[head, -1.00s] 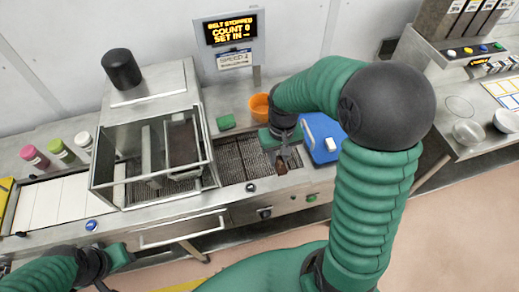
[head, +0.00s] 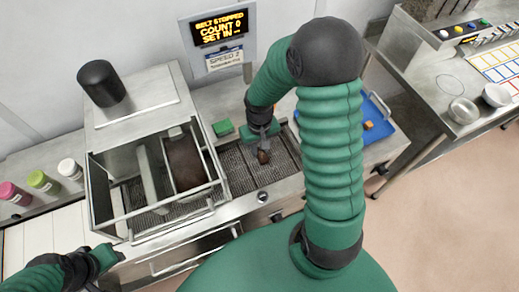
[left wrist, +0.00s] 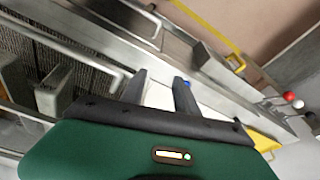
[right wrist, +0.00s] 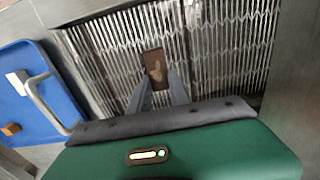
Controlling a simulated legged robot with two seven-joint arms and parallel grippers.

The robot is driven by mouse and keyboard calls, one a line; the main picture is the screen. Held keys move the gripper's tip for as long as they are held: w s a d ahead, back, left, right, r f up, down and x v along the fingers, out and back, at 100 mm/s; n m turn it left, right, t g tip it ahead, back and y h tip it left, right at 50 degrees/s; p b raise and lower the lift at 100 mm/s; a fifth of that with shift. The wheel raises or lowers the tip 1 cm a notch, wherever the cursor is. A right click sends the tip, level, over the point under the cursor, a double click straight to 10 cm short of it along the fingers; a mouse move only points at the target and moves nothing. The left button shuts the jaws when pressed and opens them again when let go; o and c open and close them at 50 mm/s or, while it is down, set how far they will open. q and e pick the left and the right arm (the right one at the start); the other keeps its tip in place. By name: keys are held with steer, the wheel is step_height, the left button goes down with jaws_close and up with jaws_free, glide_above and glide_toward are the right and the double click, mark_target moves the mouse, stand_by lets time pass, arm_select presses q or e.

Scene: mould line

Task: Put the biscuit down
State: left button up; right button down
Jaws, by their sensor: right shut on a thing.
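My right gripper (head: 264,140) is shut on a small dark brown biscuit (head: 263,157) over the open mesh belt (head: 236,172). In the right wrist view the biscuit (right wrist: 154,66) sits at the fingertips, with a lighter mark on its face, against the mesh. I cannot tell whether it touches the belt. My left gripper (head: 112,254) is low at the left, by the machine's front edge. In the left wrist view its fingers (left wrist: 160,88) stand apart with nothing between them.
A glass-sided enclosure (head: 120,215) covers the belt to the left. A blue tray (head: 385,132) with a handle and a small orange-brown piece (head: 368,124) lies right, partly behind my right arm.

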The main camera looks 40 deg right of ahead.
steer(key=shift+w+a+f, duration=0.1)
steer(key=shift+w+f, duration=0.1)
steer(key=shift+f, duration=0.3)
steer(key=shift+w+f, duration=0.15)
steer(key=shift+f, duration=0.35)
steer(key=shift+d, duration=0.4)
steer(key=shift+s+d+f, duration=0.15)
steer(key=shift+f, duration=0.05)
steer(key=c, duration=1.6)
jaws_free()
steer(key=shift+s, duration=0.15)
steer(key=shift+o, duration=2)
steer(key=shift+a, duration=0.35)
steer(key=shift+d, duration=0.2)
steer(key=shift+s+a, duration=0.1)
steer(key=shift+a, duration=0.05)
